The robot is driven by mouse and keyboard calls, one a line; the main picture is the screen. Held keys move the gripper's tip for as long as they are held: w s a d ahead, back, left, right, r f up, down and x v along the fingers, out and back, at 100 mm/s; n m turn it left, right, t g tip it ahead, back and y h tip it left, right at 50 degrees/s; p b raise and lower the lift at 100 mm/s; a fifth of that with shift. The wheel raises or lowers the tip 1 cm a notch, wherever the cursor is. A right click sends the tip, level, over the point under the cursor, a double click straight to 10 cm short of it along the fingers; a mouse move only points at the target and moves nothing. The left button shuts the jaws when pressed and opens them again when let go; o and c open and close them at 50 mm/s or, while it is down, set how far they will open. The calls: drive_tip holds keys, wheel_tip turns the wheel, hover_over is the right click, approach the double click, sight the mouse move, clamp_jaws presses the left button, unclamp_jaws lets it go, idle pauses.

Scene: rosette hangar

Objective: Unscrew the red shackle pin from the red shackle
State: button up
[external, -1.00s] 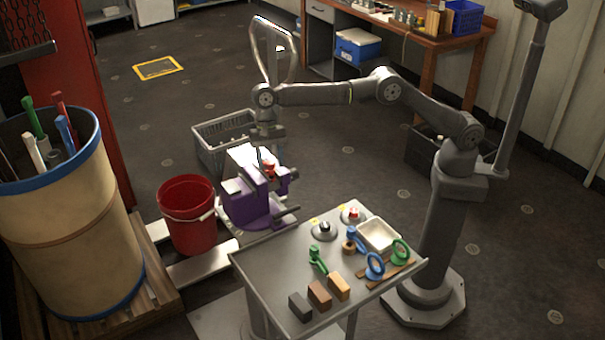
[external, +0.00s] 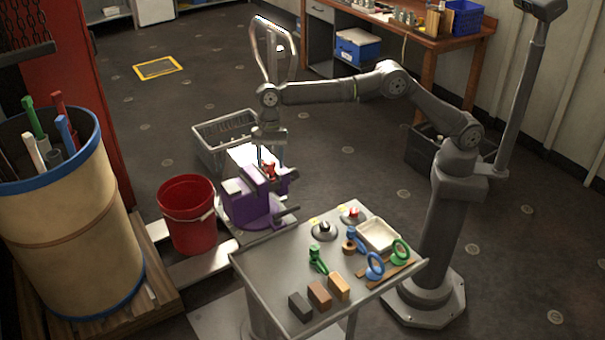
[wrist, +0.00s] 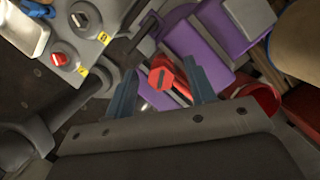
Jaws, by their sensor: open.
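The red shackle (external: 268,171) sits in the purple vise (external: 250,205), below my gripper. In the wrist view the red shackle pin (wrist: 162,79) shows its hexagonal head with a dark slot, facing the camera. Part of the red shackle shows just behind it, in front of the purple vise (wrist: 195,45). My gripper (wrist: 160,68) is open, with one finger on each side of the pin head and a gap visible on both sides. In the external view my gripper (external: 270,157) points down over the vise; its fingertips are too small to make out.
A metal cart (external: 270,277) with blocks, green and blue shackles, two knobs and a white tray (external: 379,234) stands to the right of the vise. A red bucket (external: 187,232) is at its left. A grey crate (external: 205,148) lies behind it. A large barrel (external: 70,225) stands far left.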

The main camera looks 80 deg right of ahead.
drive_tip(key=m+t, duration=0.1)
drive_tip(key=m, duration=0.3)
drive_tip(key=shift+m, duration=0.3)
drive_tip(key=n+g, duration=0.1)
drive_tip(key=n, duration=0.8)
drive_tip(key=n+g+h, duration=0.1)
drive_tip(key=n, duration=0.1)
drive_tip(key=shift+n+g, duration=0.3)
drive_tip(key=shift+n, duration=0.1)
drive_tip(key=m+t, duration=0.1)
drive_tip(key=m, duration=0.4)
drive_tip(key=shift+m+y, duration=0.3)
drive_tip(key=shift+y, duration=0.1)
drive_tip(key=m+t, duration=0.1)
drive_tip(key=m, duration=0.5)
drive_tip(key=shift+t, duration=0.4)
